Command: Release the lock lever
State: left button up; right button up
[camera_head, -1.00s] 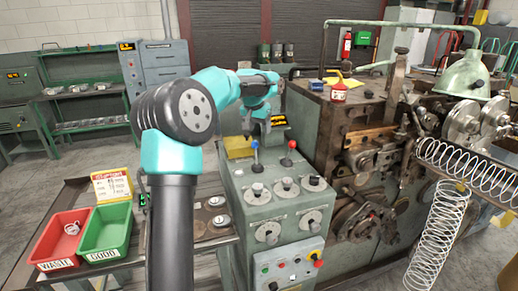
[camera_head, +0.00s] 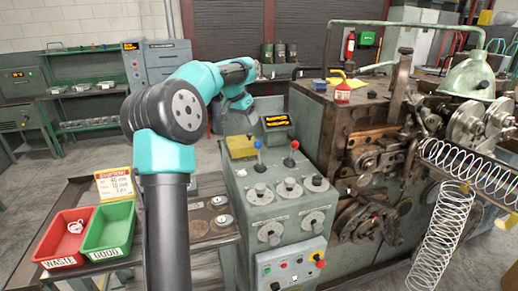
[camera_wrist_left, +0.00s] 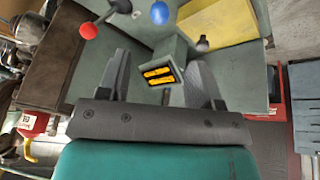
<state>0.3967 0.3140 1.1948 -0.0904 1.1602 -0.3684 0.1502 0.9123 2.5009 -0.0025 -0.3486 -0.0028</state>
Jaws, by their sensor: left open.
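Two levers stand on the green control cabinet: a blue-knobbed lever (camera_head: 258,146) and a red-knobbed lever (camera_head: 293,147). I cannot tell from the pictures which is the lock lever. In the left wrist view, the blue knob (camera_wrist_left: 160,13) and red knob (camera_wrist_left: 88,30) lie beyond my fingers. My left gripper (camera_head: 241,107) hangs behind and left of the levers, apart from both. In the left wrist view its jaws (camera_wrist_left: 157,75) are open and empty, with the small yellow-lit display (camera_wrist_left: 160,76) seen between them. My right gripper does not show.
Dials (camera_head: 289,187) and push buttons (camera_head: 296,263) are on the cabinet front. Red (camera_head: 62,240) and green (camera_head: 108,232) bins sit at left.

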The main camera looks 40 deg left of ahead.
aim_at(259, 147)
pick_arm(q)
jog(key=x, duration=1.5)
jog(key=shift+f, duration=0.3)
grip_shut()
